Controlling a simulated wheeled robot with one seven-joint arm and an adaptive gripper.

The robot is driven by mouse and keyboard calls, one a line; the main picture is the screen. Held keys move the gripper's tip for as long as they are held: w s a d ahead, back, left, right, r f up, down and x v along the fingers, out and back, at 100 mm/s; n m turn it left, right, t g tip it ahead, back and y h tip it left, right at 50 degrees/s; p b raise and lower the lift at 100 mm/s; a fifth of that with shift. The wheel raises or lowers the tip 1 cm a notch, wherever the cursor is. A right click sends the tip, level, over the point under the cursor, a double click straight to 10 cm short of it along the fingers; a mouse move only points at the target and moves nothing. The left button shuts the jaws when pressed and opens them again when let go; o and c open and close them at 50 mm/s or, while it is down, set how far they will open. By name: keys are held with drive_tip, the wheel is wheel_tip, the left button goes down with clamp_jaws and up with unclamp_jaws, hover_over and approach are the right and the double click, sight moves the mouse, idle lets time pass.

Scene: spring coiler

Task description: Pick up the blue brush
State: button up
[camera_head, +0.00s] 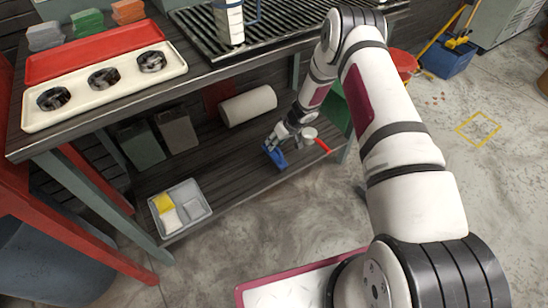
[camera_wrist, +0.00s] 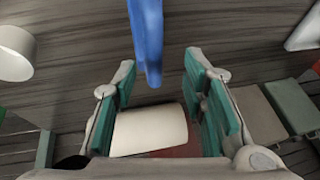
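The blue brush (camera_head: 275,156) lies on the lower shelf of the workbench, near its front edge. My gripper (camera_head: 279,137) is right at the brush in the head view and partly hides it. In the wrist view the fingers of my gripper (camera_wrist: 160,64) are spread wide, with green pads facing each other. The blue brush (camera_wrist: 147,40) reaches down from the top edge, its end in line with the gap between the fingertips. Neither pad visibly touches it. The rest of the brush is cut off by the frame.
A white roll (camera_head: 248,105) lies behind on the lower shelf, beside dark bins (camera_head: 177,131). A white round object (camera_head: 309,134) and a red handle (camera_head: 323,145) are close on the right. A grey tray (camera_head: 159,227) with yellow and white items stands left. The shelf between tray and brush is clear.

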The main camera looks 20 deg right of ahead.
sight(274, 153)
drive_tip(key=b+x, duration=0.2)
drive_tip(key=x, duration=0.3)
drive_tip(key=shift+w+d+f+b, duration=0.1)
drive_tip(key=shift+w+d+b, duration=0.1)
drive_tip(key=shift+d+b, duration=0.15)
clamp_jaws()
